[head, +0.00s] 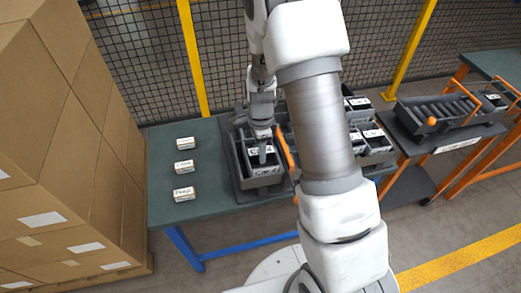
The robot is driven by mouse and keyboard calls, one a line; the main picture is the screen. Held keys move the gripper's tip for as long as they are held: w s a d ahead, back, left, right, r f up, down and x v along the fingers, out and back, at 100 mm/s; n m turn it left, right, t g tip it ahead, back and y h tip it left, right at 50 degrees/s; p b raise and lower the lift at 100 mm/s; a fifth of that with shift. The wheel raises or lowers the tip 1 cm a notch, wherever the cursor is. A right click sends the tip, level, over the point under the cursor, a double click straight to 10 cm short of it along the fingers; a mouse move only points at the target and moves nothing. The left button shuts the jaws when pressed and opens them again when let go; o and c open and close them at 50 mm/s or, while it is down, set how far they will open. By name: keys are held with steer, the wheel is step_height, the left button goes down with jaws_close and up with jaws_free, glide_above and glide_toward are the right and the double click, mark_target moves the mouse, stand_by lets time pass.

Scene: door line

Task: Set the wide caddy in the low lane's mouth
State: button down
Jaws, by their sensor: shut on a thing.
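My gripper (262,154) points down over the left part of the green-topped table. It is shut on a grey open caddy (267,171) with white labels, at its upper middle part. The caddy sits within or just above a dark grey tray (241,182); I cannot tell whether it touches the tray's floor. More caddies with black and white labels (372,134) stand to the right, partly hidden behind my arm. A roller lane (440,108) with orange-ended rails is on a dark stand at the right. I cannot tell which lane is the low one.
Three small labelled boxes (184,168) stand in a column on the green table (212,150). Stacked cartons (70,150) rise at the left. A mesh fence (150,60) with yellow posts runs behind. A gap of floor separates the table and the roller stand.

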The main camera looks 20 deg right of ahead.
steer(key=shift+f, duration=0.1)
steer(key=shift+c, duration=2.2)
jaws_free()
step_height(320, 180, up, 18)
steer(key=p, duration=0.1)
steer(key=shift+f, duration=0.25)
